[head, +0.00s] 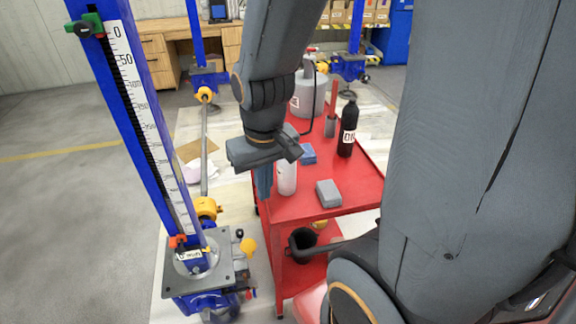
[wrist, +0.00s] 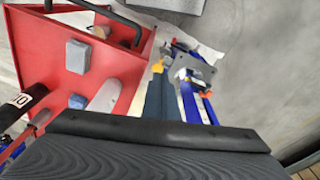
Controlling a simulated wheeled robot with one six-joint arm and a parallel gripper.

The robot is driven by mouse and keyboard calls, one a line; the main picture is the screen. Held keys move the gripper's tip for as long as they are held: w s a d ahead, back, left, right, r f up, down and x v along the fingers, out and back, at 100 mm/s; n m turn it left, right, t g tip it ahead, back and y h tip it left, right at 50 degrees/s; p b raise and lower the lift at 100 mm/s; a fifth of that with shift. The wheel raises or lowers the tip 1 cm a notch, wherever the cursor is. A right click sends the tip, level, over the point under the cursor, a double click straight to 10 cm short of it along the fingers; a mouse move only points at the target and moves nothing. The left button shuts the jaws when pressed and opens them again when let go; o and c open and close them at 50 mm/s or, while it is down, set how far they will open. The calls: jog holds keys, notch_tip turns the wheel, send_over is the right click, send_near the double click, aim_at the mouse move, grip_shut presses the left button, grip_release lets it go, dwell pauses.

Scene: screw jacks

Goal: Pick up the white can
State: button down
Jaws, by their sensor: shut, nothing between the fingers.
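The white can (head: 287,178) stands upright near the left edge of the red cart's top. In the wrist view the white can (wrist: 104,96) appears left of the fingers, lying slanted in the picture. My gripper (head: 264,186) points down just left of the can in the head view, by the cart's left edge. Its fingers (wrist: 161,92) are together and hold nothing. A strip of space shows between the fingers and the can in the wrist view. The gripper's body hides part of the cart behind it.
The red cart (head: 350,195) also carries a grey block (head: 328,193), a blue block (head: 308,154), a dark bottle (head: 348,130) and a grey canister (head: 308,95). A blue screw jack (head: 140,120) with a scale stands left of the cart. Open floor lies further left.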

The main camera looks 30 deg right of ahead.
jog(key=c, duration=2.5)
grip_release()
jog(key=o, duration=0.4)
jog(key=shift+w, duration=0.1)
jog(key=o, duration=1.3)
jog(key=w+d+m, duration=0.1)
jog(key=w+m, duration=0.1)
jog(key=w+d+m, duration=0.2)
jog(key=m, duration=0.1)
jog(key=w+d+r+m+b, duration=0.1)
jog(key=w+m, duration=0.1)
jog(key=w, duration=0.1)
jog(key=shift+d+m+g, duration=0.25)
jog(key=shift+m+g, duration=0.05)
jog(key=m+b, duration=0.1)
jog(key=m, duration=1.1)
send_near(287, 165)
jog(key=w, duration=0.1)
jog(key=w+r, duration=0.1)
jog(key=w+d, duration=0.1)
jog(key=shift+w+r+g, duration=0.1)
jog(key=shift+r+g, duration=0.1)
jog(key=shift+g, duration=0.2)
jog(key=shift+d+f+p, duration=0.15)
jog(key=shift+f+p, duration=1.1)
jog(key=shift+f, duration=2.6)
